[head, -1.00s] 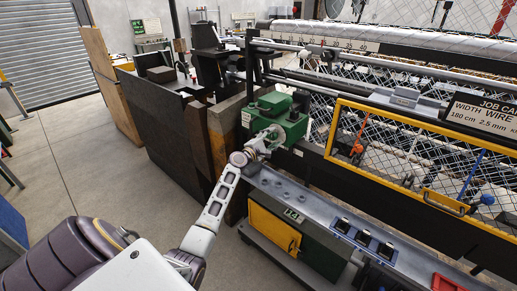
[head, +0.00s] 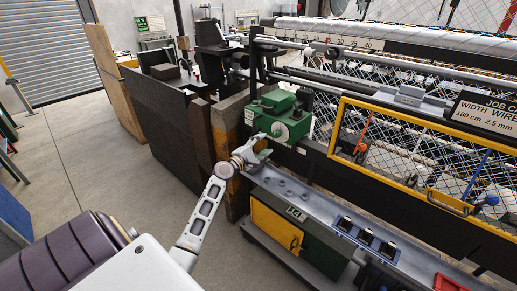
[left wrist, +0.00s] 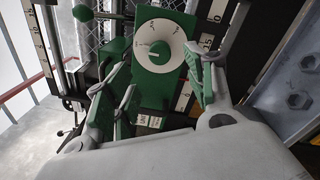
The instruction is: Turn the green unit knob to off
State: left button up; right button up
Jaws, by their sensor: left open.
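The green unit (head: 297,127) is mounted on the left end of the machine. Its face carries a pale round dial (head: 281,131), which shows large in the left wrist view (left wrist: 151,31) with marks around it and a green knob (left wrist: 160,47) at its middle. I cannot read the marks or tell the knob's setting. My left gripper (head: 266,147) is just below and left of the dial, apart from it. In the left wrist view its open fingers (left wrist: 156,72) stand either side of the green face, with nothing between them. My right gripper is not in view.
A yellow-framed mesh guard (head: 400,150) with an orange lever (head: 361,136) is to the right. Dark panels (head: 160,130) stand at the left. The floor (head: 75,150) at left is clear.

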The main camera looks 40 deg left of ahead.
pick_arm(q)
jog(key=shift+s, duration=1.1)
jog(key=shift+a, duration=0.1)
